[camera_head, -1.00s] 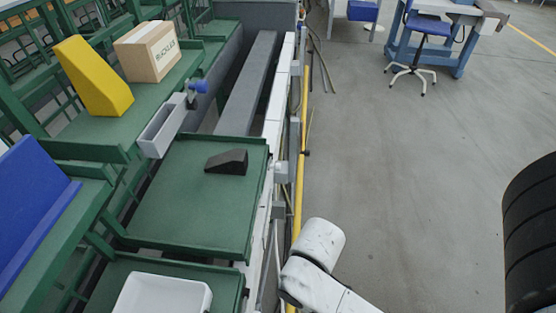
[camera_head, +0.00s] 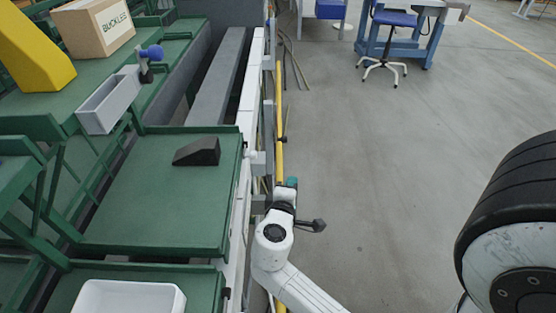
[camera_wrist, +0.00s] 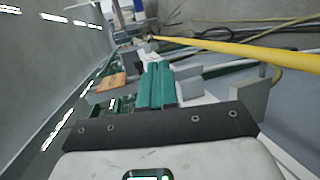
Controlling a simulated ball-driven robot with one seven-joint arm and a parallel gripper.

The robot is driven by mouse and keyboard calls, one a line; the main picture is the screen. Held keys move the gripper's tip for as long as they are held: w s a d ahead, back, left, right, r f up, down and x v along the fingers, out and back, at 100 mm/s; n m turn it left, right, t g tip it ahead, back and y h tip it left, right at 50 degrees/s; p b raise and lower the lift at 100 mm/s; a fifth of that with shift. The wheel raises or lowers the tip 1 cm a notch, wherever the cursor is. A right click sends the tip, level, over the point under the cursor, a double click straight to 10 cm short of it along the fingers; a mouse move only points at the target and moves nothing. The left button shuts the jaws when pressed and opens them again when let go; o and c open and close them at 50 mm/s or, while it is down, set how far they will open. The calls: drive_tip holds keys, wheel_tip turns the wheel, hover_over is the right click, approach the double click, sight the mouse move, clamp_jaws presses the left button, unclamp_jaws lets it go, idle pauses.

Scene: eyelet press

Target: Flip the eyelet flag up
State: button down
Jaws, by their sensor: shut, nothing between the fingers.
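I cannot make out with certainty which part is the eyelet flag. A small white fitting (camera_head: 254,156) sticks out from the white rail beside the green tray in the head view. My gripper (camera_head: 291,183) shows at the end of my white arm, right of that rail and nearer the camera than the fitting. Its teal fingers (camera_wrist: 157,82) are together and empty in the wrist view. Grey blocks (camera_wrist: 255,94) stand to the right of the fingers there. I cannot see the fingers touching anything.
A dark wedge (camera_head: 197,151) lies on the green tray (camera_head: 150,215). A grey trough (camera_head: 108,102), a cardboard box (camera_head: 93,27) and a yellow wedge (camera_head: 35,55) are at left. A yellow pipe (camera_wrist: 245,48) runs along the rail. A big black tyre (camera_head: 515,185) stands right; floor between is clear.

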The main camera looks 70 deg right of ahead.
drive_tip(key=w+n+t+h, duration=0.1)
drive_tip(key=n, duration=0.1)
drive_tip(key=w+n+t+h+b, duration=0.1)
drive_tip(key=w, duration=0.1)
drive_tip(key=w+n+h, duration=0.1)
drive_tip(key=w+n, duration=0.1)
drive_tip(key=shift+w+d+r+n+t+b, duration=0.15)
drive_tip(key=shift+d+n+t+b, duration=0.15)
drive_tip(key=shift+d+t+b, duration=0.1)
drive_tip(key=x, duration=1)
drive_tip(key=shift+s, duration=0.2)
drive_tip(key=shift+s+d+n, duration=0.15)
drive_tip(key=shift+s+n, duration=0.1)
drive_tip(key=shift+n, duration=0.15)
drive_tip(key=shift+s+d, duration=0.1)
drive_tip(key=shift+s, duration=0.15)
